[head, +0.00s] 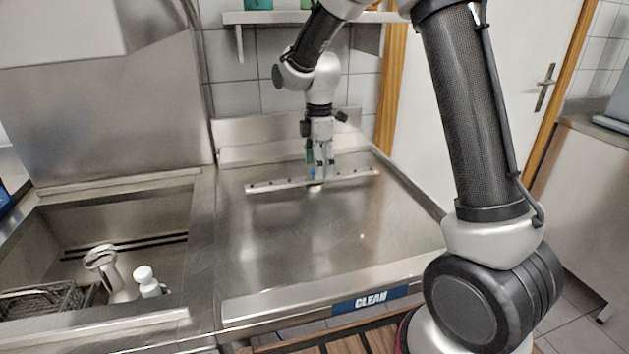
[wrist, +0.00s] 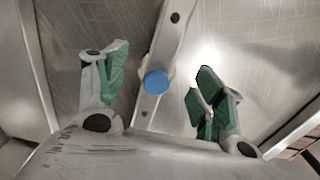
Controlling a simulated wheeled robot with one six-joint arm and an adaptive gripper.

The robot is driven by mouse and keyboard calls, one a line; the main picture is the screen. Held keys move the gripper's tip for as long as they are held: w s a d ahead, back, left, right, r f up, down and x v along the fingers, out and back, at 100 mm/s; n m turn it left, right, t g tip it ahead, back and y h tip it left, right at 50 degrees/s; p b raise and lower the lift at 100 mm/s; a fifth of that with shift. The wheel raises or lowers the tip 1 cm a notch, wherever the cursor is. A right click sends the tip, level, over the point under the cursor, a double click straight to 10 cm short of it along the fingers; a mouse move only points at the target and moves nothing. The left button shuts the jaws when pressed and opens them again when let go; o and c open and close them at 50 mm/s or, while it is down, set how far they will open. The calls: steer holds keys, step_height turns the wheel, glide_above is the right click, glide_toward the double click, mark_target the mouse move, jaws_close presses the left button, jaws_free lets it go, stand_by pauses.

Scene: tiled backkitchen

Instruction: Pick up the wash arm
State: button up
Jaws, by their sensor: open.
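The wash arm (head: 350,176) is a long, narrow metal bar with small dark holes. It lies on the steel drainboard (head: 300,240), towards the back, running left to right. In the wrist view the wash arm (wrist: 168,48) runs from top to bottom, with a round blue cap (wrist: 156,82) at its hub. My gripper (head: 318,172) is above the bar's middle, pointing down. In the wrist view my gripper (wrist: 160,88) is open, its green-padded fingers on either side of the bar and hub. I cannot tell whether they touch it.
A sink (head: 130,225) at the left holds a pale pitcher-like item (head: 108,272), a white bottle (head: 146,280) and a wire rack (head: 42,302). The drainboard has a raised back wall and a front rim with a CLEAN label (head: 370,300). Its front half is clear.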

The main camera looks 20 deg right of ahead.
mark_target(311, 185)
step_height(311, 185, down, 4)
steer(key=shift+f, duration=0.15)
steer(key=c, duration=1.2)
